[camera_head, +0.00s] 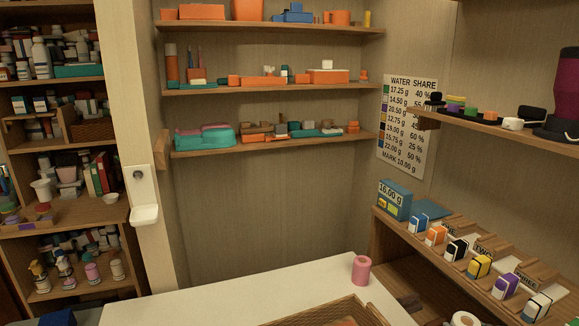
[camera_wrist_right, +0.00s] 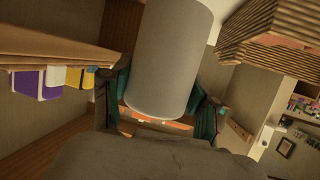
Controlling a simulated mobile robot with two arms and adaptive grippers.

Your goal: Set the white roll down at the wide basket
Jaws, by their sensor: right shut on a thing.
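The white roll (camera_wrist_right: 168,60) is a plain pale cylinder in the right wrist view. My right gripper (camera_wrist_right: 160,108) is shut on it, with a teal finger at either side. A white roll end with a dark hole (camera_head: 465,319) shows at the bottom edge of the head view, cut off by the frame. A woven basket (camera_head: 372,311) is partly seen at the bottom of the head view, on the white table. A ribbed basket side (camera_wrist_right: 265,35) shows at upper right in the wrist view, apart from the roll. My left gripper is not in view.
A pink roll (camera_head: 361,269) stands on the white table (camera_head: 230,305) behind the basket. The table left of the basket looks clear. A wooden shelf (camera_head: 428,243) with several coloured blocks and a blue box (camera_head: 394,200) runs along the right.

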